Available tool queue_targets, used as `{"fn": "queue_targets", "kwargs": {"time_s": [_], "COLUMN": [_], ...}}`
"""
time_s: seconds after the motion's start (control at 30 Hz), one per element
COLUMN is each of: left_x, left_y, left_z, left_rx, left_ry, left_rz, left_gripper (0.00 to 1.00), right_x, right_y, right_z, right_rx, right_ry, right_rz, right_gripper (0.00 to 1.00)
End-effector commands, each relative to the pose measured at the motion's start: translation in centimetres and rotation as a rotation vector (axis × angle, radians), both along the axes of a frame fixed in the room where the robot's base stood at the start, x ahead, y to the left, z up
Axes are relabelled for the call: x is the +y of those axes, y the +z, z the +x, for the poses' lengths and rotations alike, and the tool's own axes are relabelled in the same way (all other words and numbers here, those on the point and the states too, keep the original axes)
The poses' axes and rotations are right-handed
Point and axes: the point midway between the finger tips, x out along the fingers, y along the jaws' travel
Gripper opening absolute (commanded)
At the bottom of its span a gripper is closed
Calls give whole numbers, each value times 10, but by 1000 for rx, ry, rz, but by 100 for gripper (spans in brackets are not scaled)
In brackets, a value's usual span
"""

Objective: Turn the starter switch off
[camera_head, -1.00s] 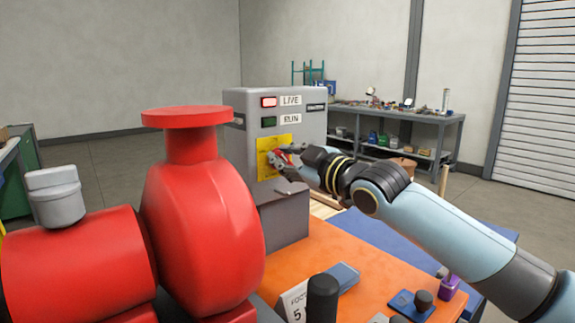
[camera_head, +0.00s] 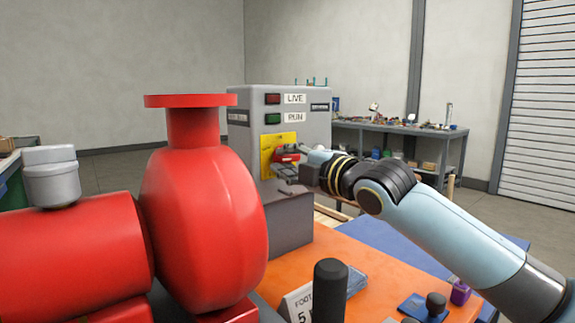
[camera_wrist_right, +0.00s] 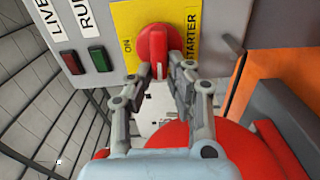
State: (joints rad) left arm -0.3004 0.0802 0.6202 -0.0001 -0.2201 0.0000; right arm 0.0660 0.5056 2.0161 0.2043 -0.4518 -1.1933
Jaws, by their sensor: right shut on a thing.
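The starter switch (camera_head: 284,156) is a red rotary knob with a bar handle on a yellow plate (camera_head: 265,158) on the grey cabinet's front. In the right wrist view the knob (camera_wrist_right: 159,42) shows close up, with ON printed on one side and STARTER on another. Its bar lies across the line from ON to STARTER and does not point at ON. My right gripper (camera_wrist_right: 167,72) is shut on the bar, one finger on each side; it also shows at the switch in the head view (camera_head: 288,172). My left gripper is out of view.
The LIVE lamp (camera_head: 272,99) is dark red and the RUN lamp (camera_head: 272,119) dark green. A large red pump (camera_head: 200,210) stands left of the cabinet (camera_head: 318,130). A grey box (camera_head: 287,220) sits below the switch. An orange surface (camera_head: 375,275) lies in front.

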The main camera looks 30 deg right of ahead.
Motion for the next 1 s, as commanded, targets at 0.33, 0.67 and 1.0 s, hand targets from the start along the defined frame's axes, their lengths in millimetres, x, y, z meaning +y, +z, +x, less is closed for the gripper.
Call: {"fn": "queue_targets", "kwargs": {"time_s": [0.33,0.67,1.0], "left_x": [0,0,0], "left_y": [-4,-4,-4], "left_z": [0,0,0], "left_rx": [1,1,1], "left_ry": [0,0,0], "left_rz": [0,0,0], "left_gripper": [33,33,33], "right_x": [0,0,0], "right_y": [-3,-3,-2], "right_z": [0,0,0], "right_rx": [-2,-2,-3], "right_ry": [-1,-1,0], "right_rz": [-67,-71,-70], "right_gripper": [0,0,38]}}
